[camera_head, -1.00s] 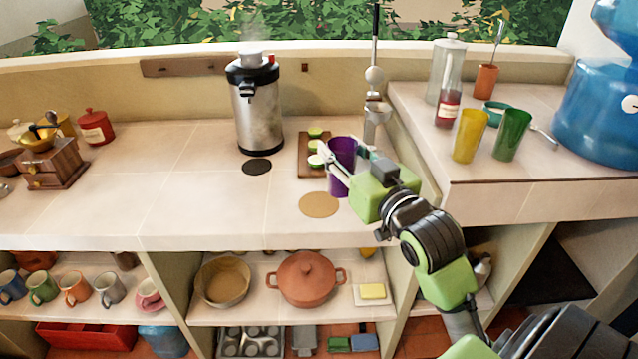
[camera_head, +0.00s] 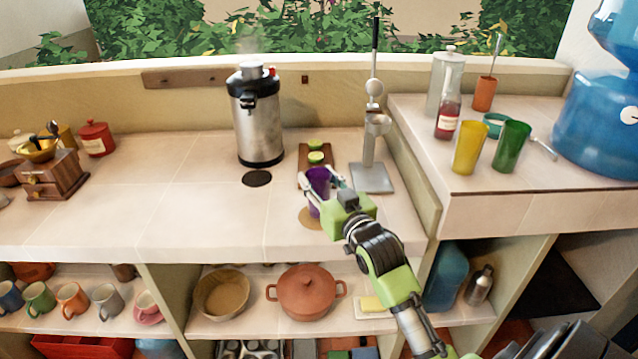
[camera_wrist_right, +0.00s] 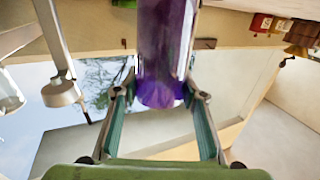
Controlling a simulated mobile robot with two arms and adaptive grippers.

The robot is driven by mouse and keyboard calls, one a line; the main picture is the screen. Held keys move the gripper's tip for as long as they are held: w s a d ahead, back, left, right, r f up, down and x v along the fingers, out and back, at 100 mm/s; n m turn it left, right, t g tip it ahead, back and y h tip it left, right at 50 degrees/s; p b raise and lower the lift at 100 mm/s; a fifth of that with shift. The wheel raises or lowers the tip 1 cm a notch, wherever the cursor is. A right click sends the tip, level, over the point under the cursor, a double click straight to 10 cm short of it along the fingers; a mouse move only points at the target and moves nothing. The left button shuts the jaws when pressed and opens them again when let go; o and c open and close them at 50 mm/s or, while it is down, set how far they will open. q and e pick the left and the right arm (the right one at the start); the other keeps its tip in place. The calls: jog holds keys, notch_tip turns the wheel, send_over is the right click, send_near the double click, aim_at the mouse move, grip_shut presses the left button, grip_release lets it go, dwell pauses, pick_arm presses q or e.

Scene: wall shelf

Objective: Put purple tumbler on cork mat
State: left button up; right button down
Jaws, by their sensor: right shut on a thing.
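The purple tumbler (camera_head: 317,182) is between the fingers of my right gripper (camera_head: 326,181), which is shut on it. In the right wrist view the tumbler (camera_wrist_right: 166,55) fills the space between the two green-padded fingers (camera_wrist_right: 163,100). The round cork mat (camera_head: 305,215) lies on the counter directly under the tumbler, partly hidden by the tumbler and my gripper. I cannot tell whether the tumbler's base touches the mat. My left gripper is not in view.
A cutting board (camera_head: 305,180) with lime pieces lies just behind the tumbler. A press on a metal base (camera_head: 372,178) stands to the right. A steel dispenser (camera_head: 258,125) and a dark round mat (camera_head: 257,178) are to the left. The counter's left middle is clear.

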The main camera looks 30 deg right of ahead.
jog(key=shift+f, duration=0.5)
jog(key=shift+f, duration=0.2)
jog(key=c, duration=1.3)
grip_release()
jog(key=shift+s+r, duration=0.1)
jog(key=shift+s, duration=0.05)
jog(key=s+a+b, duration=0.1)
jog(key=s+a, duration=0.1)
jog(key=s, duration=0.9)
jog(key=shift+s, duration=0.3)
